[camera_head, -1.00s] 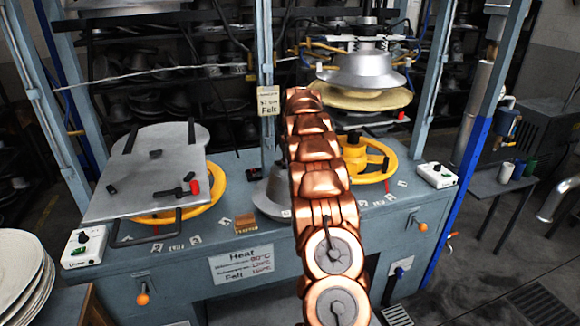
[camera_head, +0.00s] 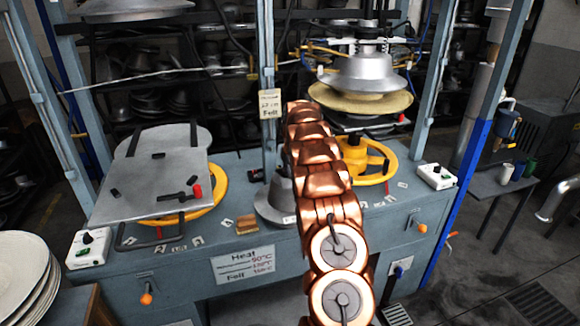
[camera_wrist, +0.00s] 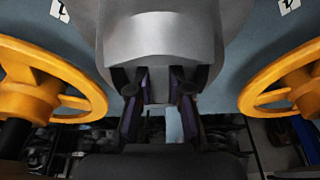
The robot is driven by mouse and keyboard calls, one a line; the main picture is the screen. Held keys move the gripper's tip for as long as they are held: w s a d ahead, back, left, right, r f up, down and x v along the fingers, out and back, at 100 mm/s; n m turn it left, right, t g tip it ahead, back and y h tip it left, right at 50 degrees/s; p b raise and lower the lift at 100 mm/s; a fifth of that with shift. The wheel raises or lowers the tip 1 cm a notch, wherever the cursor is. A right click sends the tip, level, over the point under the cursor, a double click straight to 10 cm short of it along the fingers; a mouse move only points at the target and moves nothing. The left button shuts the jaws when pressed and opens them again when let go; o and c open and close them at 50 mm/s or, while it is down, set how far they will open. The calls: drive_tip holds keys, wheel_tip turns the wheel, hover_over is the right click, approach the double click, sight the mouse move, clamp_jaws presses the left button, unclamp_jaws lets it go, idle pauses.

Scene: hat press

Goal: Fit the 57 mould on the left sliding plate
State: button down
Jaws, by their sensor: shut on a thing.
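A grey metal mould (camera_head: 272,200), which I take to be the 57 mould, stands on the blue bench at the foot of the centre post. My arm hides its right side in the head view. In the wrist view my gripper (camera_wrist: 158,88) is shut on the edge of this mould (camera_wrist: 165,35). The gripper itself is hidden behind my arm in the head view. The left sliding plate (camera_head: 135,187) is a flat grey plate with a bar handle and a red knob, above a yellow wheel, with no mould on it.
Yellow wheels (camera_head: 208,205) (camera_head: 378,160) flank the mould. The centre post (camera_head: 266,60) rises close behind it. A small brown block (camera_head: 246,224) lies on the bench. An upper metal form (camera_head: 130,7) hangs over the left plate. White plates (camera_head: 22,275) are stacked at the lower left.

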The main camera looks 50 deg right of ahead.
drive_tip(key=shift+f, duration=0.15)
drive_tip(key=c, duration=1.1)
unclamp_jaws()
drive_tip(key=shift+f, duration=0.1)
drive_tip(key=b+v, duration=0.4)
drive_tip(key=v, duration=0.8)
drive_tip(key=shift+b, duration=0.35)
drive_tip(key=shift+a, duration=0.15)
